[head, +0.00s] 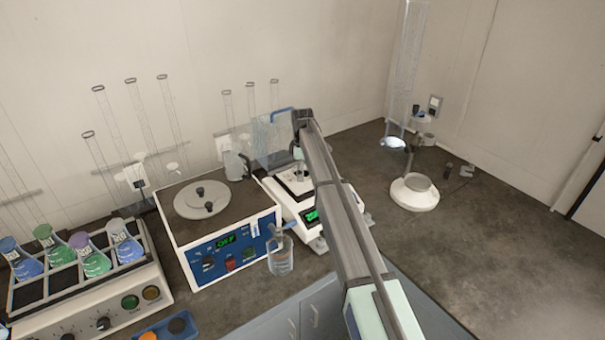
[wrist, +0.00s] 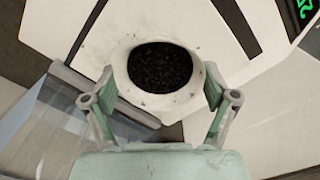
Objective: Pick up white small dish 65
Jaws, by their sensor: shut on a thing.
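The white small dish (wrist: 160,107) is in the wrist view, with dark granular material inside it. My gripper (wrist: 160,92) has a finger on each side of the dish and is shut on it. The dish is over the white balance (wrist: 255,115); I cannot tell whether it still touches the pan. In the head view my gripper (head: 299,158) is at the balance (head: 304,202), which has a lit green display. The dish is too small and partly hidden there to make out clearly.
A clear draft shield (head: 272,140) stands at the balance's left. A white box instrument (head: 215,225) and a glass beaker (head: 281,256) are close on the left. Colored flasks (head: 95,258) stand farther left. The counter on the right (head: 470,260) has free room.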

